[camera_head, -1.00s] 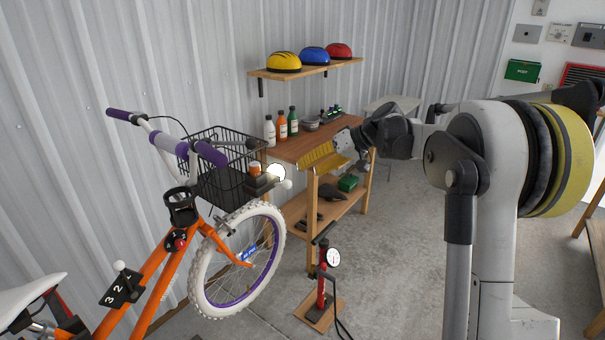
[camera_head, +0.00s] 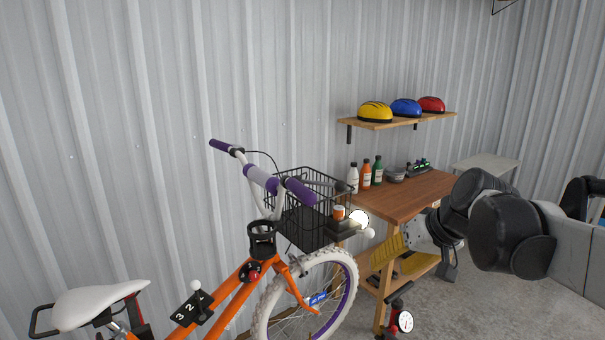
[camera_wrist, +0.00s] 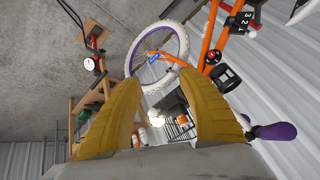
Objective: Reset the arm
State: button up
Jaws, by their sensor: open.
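My gripper (camera_wrist: 165,110) shows in the wrist view as two yellow fingers spread wide apart, with nothing between them. In the head view my gripper (camera_head: 390,252) is at the right, in front of the wooden workbench and right of the bicycle's front wheel. My arm reaches in from the right edge. The gap between the fingertips is hard to see in the head view. In the wrist view, the bicycle's white front tire (camera_wrist: 186,48) and black basket (camera_wrist: 178,128) lie beyond the fingers.
An orange bicycle (camera_head: 222,310) with purple grips stands at left centre. The workbench (camera_head: 405,196) holds several bottles. A shelf (camera_head: 395,121) above carries yellow, blue and red helmets. A pump gauge (camera_head: 404,321) is below my gripper. Concrete floor (camera_head: 500,310) is open at right.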

jog(key=s+f+h+b, duration=0.1)
jog(key=s+f+h, duration=0.1)
jog(key=s+f, duration=0.3)
jog(key=s+f+t+h+b, duration=0.1)
jog(key=s+f, duration=0.4)
jog(key=s, duration=0.8)
jog(key=shift+s+f+m+h, duration=0.2)
jog(key=shift+s+m+h, duration=0.1)
jog(key=shift+s+h, duration=0.1)
